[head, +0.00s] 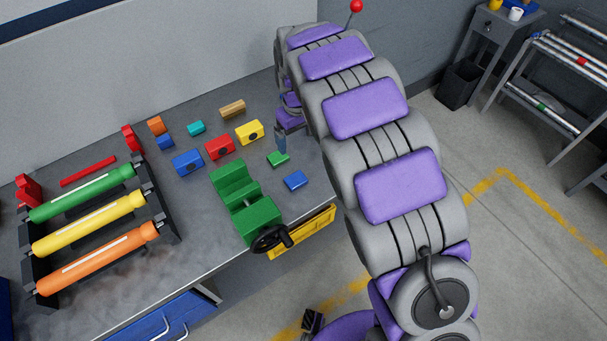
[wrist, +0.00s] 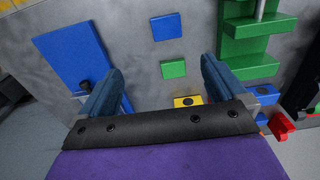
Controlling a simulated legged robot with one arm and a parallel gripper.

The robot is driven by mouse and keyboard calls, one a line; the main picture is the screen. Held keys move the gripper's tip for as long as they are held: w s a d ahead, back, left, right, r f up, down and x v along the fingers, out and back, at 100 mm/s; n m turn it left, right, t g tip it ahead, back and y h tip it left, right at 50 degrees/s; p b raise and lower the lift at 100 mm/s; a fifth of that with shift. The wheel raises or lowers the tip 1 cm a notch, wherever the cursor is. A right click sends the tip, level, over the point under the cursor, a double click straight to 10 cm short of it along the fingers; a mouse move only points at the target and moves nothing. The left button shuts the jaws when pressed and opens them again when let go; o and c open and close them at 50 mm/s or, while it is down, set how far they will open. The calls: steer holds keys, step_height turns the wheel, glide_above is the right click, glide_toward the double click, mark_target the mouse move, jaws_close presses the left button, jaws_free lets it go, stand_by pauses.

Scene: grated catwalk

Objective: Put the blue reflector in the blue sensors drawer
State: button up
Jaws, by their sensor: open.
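A small flat blue square (head: 295,180) lies on the workbench near its front edge, right of the green vise; it also shows in the wrist view (wrist: 165,27). I take it to be the blue reflector, but cannot read a mark on it. My gripper (head: 281,139) is open and empty above the bench, left of the arm; its fingers show in the wrist view (wrist: 162,70). A flat green piece (wrist: 173,69) lies between the fingers in that view, with the blue square beyond. A blue drawer front with pale handles (head: 168,323) shows under the bench, partly cut off; its label is not readable.
The green vise (head: 245,205) stands at the front edge above a yellow front (head: 302,235). Blue (head: 187,161), red (head: 220,147) and yellow (head: 249,132) blocks lie behind. A rack of coloured rollers (head: 88,222) fills the left. A large blue panel (wrist: 75,45) shows in the wrist view.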

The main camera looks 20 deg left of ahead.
step_height(320, 180, down, 4)
steer(key=a, duration=0.2)
steer(key=b, duration=0.2)
glide_above(296, 178)
steer(key=f, duration=0.8)
steer(key=shift+w+d, duration=0.25)
steer(key=shift+d, duration=0.05)
steer(key=shift+a+f+b, duration=0.3)
steer(key=shift+f, duration=0.15)
steer(key=f, duration=0.1)
steer(key=f+b, duration=0.1)
steer(key=f, duration=0.2)
steer(key=shift+s+a+f, duration=0.1)
steer(key=shift+s+a, duration=0.15)
steer(key=shift+s, duration=0.15)
steer(key=shift+d+f+b, duration=0.25)
steer(key=shift+f+b, duration=0.05)
steer(key=shift+f, duration=0.05)
